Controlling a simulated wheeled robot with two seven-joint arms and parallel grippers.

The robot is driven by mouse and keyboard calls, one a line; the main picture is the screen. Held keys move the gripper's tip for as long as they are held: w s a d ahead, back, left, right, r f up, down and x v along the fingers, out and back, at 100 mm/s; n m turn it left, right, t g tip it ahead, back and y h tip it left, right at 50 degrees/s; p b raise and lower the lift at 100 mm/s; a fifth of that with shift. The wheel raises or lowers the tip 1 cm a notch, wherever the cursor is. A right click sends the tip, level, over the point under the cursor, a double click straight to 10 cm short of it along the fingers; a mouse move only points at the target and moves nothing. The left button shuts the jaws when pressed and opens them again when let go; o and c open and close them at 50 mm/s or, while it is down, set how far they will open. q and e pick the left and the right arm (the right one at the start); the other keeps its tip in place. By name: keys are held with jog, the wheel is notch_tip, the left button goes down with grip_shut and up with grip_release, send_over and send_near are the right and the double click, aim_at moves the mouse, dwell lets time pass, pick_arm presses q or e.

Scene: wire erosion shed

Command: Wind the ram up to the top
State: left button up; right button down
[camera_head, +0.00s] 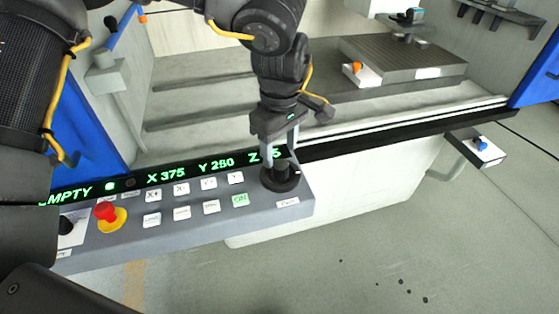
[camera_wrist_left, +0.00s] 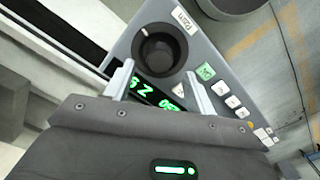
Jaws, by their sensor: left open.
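A round black knob (camera_head: 280,178) stands at the right end of the grey control panel (camera_head: 180,224). My left gripper (camera_head: 281,152) is open just above and behind the knob. In the wrist view its fingertips (camera_wrist_left: 158,82) lie to either side of the knob's near edge; I cannot tell whether they touch it. The display (camera_head: 190,172) reads X 375, Y 250 and a Z value partly hidden by a finger. I cannot make out the ram.
A red stop button (camera_head: 105,211) on a yellow base and several white keys sit left of the knob, with a green ON key (camera_head: 240,199). Behind is the machine bed with a dark slotted block (camera_head: 400,62). A small box with a blue knob (camera_head: 480,144) juts out right.

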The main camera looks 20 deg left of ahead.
aim_at(280, 165)
pick_arm(q)
jog(key=shift+f, duration=2.05)
pick_arm(e)
jog(key=shift+w+a+r, duration=0.1)
jog(key=shift+w+r, duration=0.1)
jog(key=shift+r, duration=0.05)
pick_arm(q)
jog(key=shift+c, duration=0.2)
jog(key=c, duration=0.9)
